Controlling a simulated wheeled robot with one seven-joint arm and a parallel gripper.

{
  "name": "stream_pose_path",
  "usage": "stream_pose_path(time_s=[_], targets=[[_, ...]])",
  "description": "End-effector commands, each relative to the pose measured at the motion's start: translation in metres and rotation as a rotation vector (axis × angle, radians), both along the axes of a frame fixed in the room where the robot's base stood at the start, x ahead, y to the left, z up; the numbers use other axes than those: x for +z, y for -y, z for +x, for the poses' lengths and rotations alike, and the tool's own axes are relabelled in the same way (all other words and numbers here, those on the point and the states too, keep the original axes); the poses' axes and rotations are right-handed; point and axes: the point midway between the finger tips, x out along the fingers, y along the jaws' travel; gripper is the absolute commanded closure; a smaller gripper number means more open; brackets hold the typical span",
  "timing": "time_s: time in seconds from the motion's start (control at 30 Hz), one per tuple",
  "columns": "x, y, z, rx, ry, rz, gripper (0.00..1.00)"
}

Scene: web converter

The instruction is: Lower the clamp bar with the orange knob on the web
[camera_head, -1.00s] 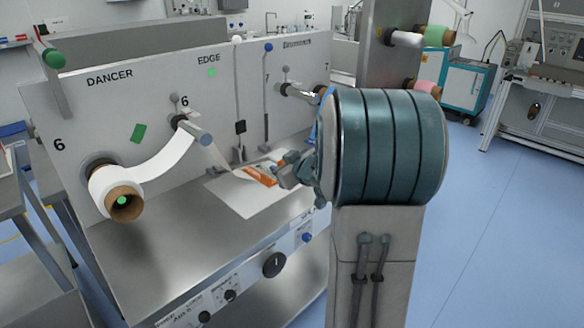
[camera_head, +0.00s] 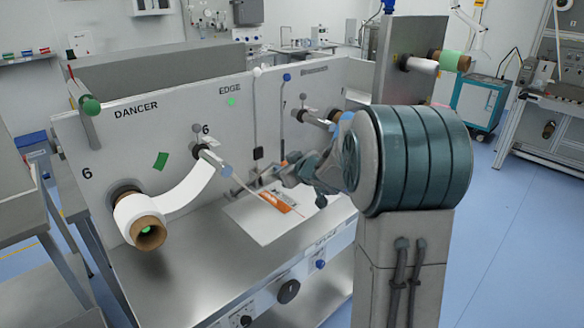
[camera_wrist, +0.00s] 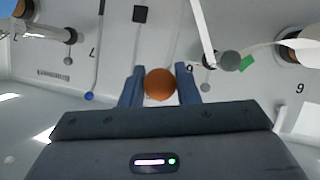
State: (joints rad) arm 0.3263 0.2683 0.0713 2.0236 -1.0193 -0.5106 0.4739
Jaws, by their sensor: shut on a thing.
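The orange knob (camera_wrist: 160,84) sits between the two fingers of my gripper (camera_wrist: 160,88) in the wrist view, and the fingers are shut on it. In the head view my gripper (camera_head: 288,168) is low in front of the panel, above the white plate (camera_head: 248,222). The bar below the knob is hidden by my gripper, so its angle cannot be told. The white web (camera_head: 184,198) runs from the roll (camera_head: 140,222) up to a roller (camera_head: 214,160), then down towards the plate. An orange strip (camera_head: 276,201) lies on the plate.
More rollers (camera_head: 312,116) stick out at the right, close to my arm. The steel deck (camera_head: 190,262) is bare at the front left.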

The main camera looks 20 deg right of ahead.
Motion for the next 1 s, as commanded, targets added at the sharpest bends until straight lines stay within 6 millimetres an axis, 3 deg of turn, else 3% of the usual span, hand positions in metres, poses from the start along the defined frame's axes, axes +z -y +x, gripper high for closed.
stream_pose_path(time_s=[0.27,0.3,0.37,0.77,1.0], targets=[[0.002,0.001,0.001,-0.001,0.005,0.001,1.0],[0.002,0.001,0.001,-0.001,0.004,0.001,0.69],[0.002,0.001,0.001,-0.001,0.004,0.001,0.52],[0.003,0.002,-0.005,-0.002,0.002,0.0,0.51],[0.017,0.01,-0.038,-0.002,0.004,-0.002,0.51]])
